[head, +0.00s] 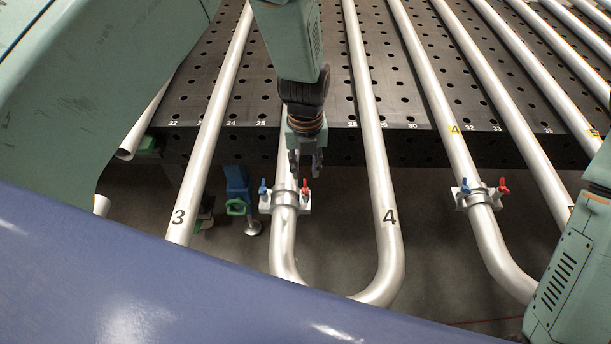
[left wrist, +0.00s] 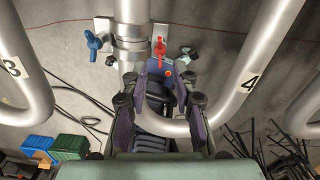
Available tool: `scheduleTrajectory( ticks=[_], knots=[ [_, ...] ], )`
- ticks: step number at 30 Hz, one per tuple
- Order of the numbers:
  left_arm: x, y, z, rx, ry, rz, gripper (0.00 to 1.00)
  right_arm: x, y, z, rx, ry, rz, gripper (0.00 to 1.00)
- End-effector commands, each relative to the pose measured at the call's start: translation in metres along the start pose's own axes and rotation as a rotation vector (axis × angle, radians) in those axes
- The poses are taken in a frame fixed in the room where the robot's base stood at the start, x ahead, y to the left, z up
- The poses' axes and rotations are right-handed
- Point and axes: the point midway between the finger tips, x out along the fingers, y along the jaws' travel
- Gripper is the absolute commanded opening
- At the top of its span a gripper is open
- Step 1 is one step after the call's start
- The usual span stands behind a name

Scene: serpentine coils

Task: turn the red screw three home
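A red wing-shaped screw (head: 305,188) sits on the right side of a pipe clamp (head: 285,199), with a blue screw (head: 262,187) on its left side. In the left wrist view the red screw (left wrist: 160,47) stands just beyond the fingers, and the blue screw (left wrist: 92,42) is to the left. My left gripper (head: 306,168) is above and behind the clamp in the head view. In the left wrist view my left gripper (left wrist: 158,88) has its fingers apart with no screw between them. I see no number on the screw. My right gripper is not in view.
A second clamp (head: 478,196) with a red screw (head: 503,187) and a blue one is on the right. Silver pipes marked 3 (head: 195,170) and 4 (head: 375,150) flank the left gripper. A dark perforated table (head: 330,95) lies behind.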

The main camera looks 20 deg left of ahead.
Motion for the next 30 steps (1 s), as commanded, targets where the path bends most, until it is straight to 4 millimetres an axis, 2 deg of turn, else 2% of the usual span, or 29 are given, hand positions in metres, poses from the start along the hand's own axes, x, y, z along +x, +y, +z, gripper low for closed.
scheduleTrajectory(
  ticks=[1,6,12,25,30],
  knots=[
    [-0.013,-0.001,0.001,0.001,-0.005,-0.001,0.28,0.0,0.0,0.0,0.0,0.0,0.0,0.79],
    [-0.044,-0.001,0.001,0.001,-0.004,0.0,0.28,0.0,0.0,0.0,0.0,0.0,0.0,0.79],
    [-0.066,0.0,0.001,0.001,-0.003,0.0,0.28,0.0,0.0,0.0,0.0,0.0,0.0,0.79],
    [-0.07,0.0,0.0,0.001,0.0,0.0,0.28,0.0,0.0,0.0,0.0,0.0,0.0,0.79],
    [-0.058,0.0,-0.001,0.001,0.002,0.001,0.28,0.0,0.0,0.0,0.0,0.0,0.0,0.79]
  ],
)
